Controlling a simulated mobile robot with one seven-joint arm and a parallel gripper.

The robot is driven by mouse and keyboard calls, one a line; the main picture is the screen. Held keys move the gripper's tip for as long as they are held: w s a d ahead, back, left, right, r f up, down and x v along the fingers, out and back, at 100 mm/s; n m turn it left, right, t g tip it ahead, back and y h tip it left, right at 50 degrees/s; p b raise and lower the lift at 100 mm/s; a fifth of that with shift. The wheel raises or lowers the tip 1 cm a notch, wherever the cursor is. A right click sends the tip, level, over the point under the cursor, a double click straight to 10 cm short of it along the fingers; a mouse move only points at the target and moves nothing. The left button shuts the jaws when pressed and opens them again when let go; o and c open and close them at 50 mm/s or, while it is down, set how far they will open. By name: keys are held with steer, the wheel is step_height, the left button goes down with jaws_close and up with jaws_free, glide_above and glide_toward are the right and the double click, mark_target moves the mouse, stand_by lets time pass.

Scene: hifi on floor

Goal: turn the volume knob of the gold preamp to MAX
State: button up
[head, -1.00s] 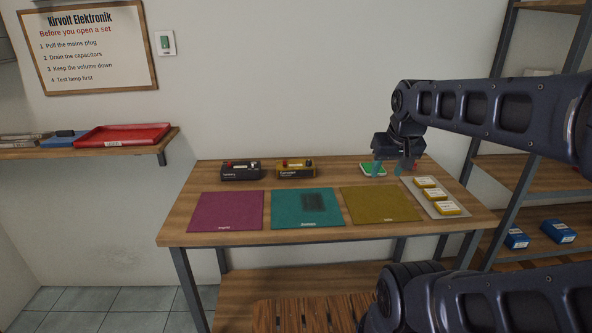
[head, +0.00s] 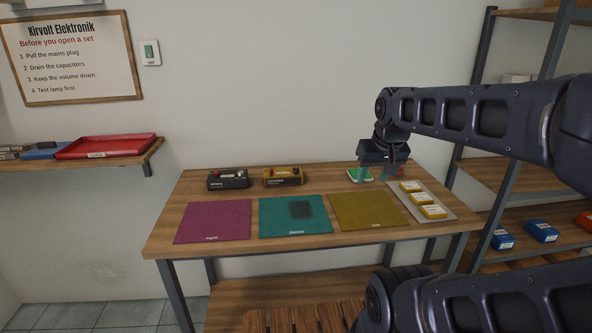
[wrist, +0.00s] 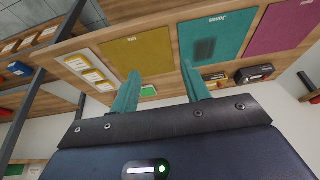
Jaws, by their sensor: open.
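The gold preamp (head: 284,177) is a small box with a gold front, at the back of the workbench. It has a red part on top at its left end; I cannot make out a knob or its markings. It also shows partly in the wrist view (wrist: 213,76), beyond the right finger. My gripper (head: 379,177) is above the back right of the bench, well to the right of the preamp and apart from it. In the wrist view my gripper (wrist: 160,85) has its two teal fingers spread with nothing between them.
A black box (head: 228,179) stands just left of the preamp. Magenta (head: 213,222), teal (head: 280,217) and yellow (head: 368,211) mats lie in front. A green-and-white item (head: 357,174) lies near my gripper. A grey tray (head: 443,214) holds yellow-and-white boxes. A shelf rack stands at right.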

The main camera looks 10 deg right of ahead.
steer(key=w+a+r+n+g, duration=0.1)
steer(key=w+r+n, duration=0.1)
steer(key=w, duration=0.4)
steer(key=w+a+r+n, duration=0.1)
steer(key=w+r, duration=0.1)
steer(key=w, duration=0.3)
steer(key=n+g, duration=0.4)
steer(key=n, duration=0.6)
glide_above(296, 170)
steer(key=w, duration=0.2)
step_height(296, 170, down, 14)
steer(key=f, duration=1)
steer(key=shift+s, duration=0.3)
steer(key=shift+c, duration=0.2)
steer(key=shift+d, duration=0.1)
steer(key=c, duration=1)
